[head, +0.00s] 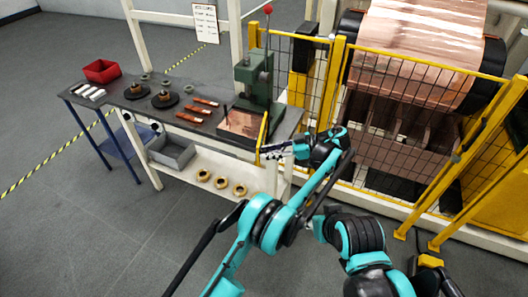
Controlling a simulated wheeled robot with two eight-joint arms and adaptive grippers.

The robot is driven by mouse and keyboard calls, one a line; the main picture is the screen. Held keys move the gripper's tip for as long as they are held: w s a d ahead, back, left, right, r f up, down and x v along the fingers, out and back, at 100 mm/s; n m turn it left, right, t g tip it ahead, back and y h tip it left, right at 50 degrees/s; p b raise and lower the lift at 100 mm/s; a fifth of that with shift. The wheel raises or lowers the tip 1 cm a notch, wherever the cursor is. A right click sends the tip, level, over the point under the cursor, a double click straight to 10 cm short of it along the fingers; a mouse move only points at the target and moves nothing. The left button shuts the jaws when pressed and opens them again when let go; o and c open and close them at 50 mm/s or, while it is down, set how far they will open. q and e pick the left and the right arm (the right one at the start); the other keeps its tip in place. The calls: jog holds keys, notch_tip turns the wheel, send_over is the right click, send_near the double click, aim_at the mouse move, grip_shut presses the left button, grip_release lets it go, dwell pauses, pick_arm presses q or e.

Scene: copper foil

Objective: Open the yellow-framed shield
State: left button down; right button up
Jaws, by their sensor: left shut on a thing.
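The yellow-framed shield (263,136) stands at the right end of the workbench, beside the green press (252,78). I see it nearly edge-on, as a narrow upright yellow frame. My left gripper (271,152) reaches it from the right and is shut on the lower part of its frame. The fingertips are small in the picture, so the exact contact is hard to see. Links of my right arm show at the lower right, but its gripper is not in view.
A grey bin (171,153) and brass rings (221,182) sit on the lower shelf. Yellow mesh fencing (424,72) guards a copper roll (412,45). The left floor is clear.

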pick_arm(q)
jog(key=shift+f, duration=0.1)
dwell(0.3)
jog(key=c, duration=1.3)
grip_release()
notch_tip(320, 180, up, 10)
jog(key=shift+r, duration=0.1)
